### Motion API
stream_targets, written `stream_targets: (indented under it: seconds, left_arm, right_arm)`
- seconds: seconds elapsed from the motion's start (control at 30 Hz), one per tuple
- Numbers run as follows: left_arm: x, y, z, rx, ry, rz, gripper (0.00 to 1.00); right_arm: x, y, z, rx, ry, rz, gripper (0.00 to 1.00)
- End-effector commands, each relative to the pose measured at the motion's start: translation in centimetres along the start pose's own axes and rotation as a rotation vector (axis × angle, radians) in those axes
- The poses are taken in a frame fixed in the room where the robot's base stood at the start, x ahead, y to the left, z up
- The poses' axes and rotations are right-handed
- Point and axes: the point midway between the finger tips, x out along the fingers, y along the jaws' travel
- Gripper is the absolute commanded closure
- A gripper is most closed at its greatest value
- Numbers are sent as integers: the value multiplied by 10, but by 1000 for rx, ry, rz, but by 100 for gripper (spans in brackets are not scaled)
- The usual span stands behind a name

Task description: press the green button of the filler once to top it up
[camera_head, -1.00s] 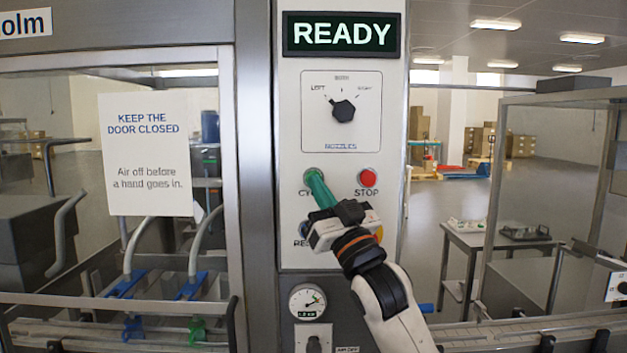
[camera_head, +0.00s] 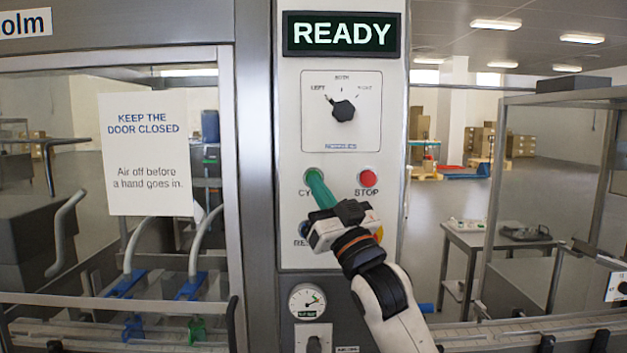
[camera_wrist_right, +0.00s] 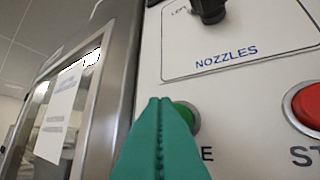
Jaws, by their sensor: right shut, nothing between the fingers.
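The filler's control panel (camera_head: 293,165) stands upright in front of me, and its display (camera_head: 341,33) reads READY. The green button (camera_wrist_right: 186,116) shows in the right wrist view, partly hidden behind the fingers. In the head view the fingertips cover most of it. My right gripper (camera_head: 315,178) is shut and empty, its green fingers pointing up at the button. The fingertips also show in the right wrist view (camera_wrist_right: 160,103), overlapping the button's left side. I cannot tell whether they touch it. My left gripper is not in view.
The red STOP button (camera_head: 368,178) sits right of the green one. The nozzle selector knob (camera_head: 343,111) above points to LEFT. A gauge (camera_head: 307,301) is lower down. A door with a sign (camera_head: 147,153) is at left.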

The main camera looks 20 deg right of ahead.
Motion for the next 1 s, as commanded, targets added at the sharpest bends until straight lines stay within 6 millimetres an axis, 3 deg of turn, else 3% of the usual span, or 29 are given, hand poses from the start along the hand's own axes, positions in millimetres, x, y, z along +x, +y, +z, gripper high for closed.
stream_targets:
  seconds: [1.0]
  left_arm:
    - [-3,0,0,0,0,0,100]
  right_arm:
    - [6,-4,-4,0,0,0,100]
